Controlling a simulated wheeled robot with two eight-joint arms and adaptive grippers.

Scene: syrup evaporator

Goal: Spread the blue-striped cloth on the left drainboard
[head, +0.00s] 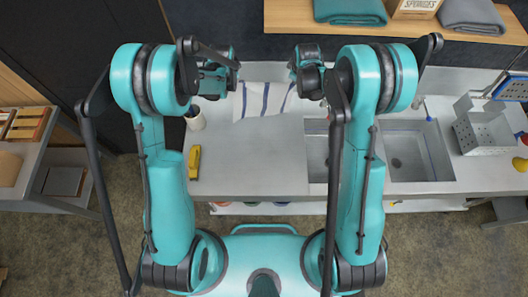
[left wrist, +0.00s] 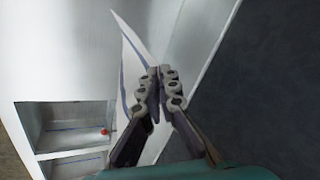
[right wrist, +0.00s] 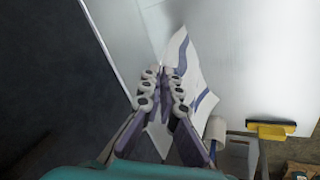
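The white cloth with blue stripes (head: 262,100) stretches between my two grippers over the back of the left drainboard (head: 255,160). My left gripper (head: 232,75) is at its left side; in the left wrist view its fingertips (left wrist: 161,74) are together with cloth (left wrist: 131,62) at and between them. My right gripper (head: 298,72) is at its right side; in the right wrist view its fingertips (right wrist: 163,76) are together on the cloth (right wrist: 194,72). Whether the cloth's middle touches the steel cannot be told. Arm parts hide its ends in the head view.
Two sink basins (head: 405,152) are to the right, with a perforated metal box (head: 484,132) beyond. A wooden shelf (head: 295,17) with folded towels runs along the back.

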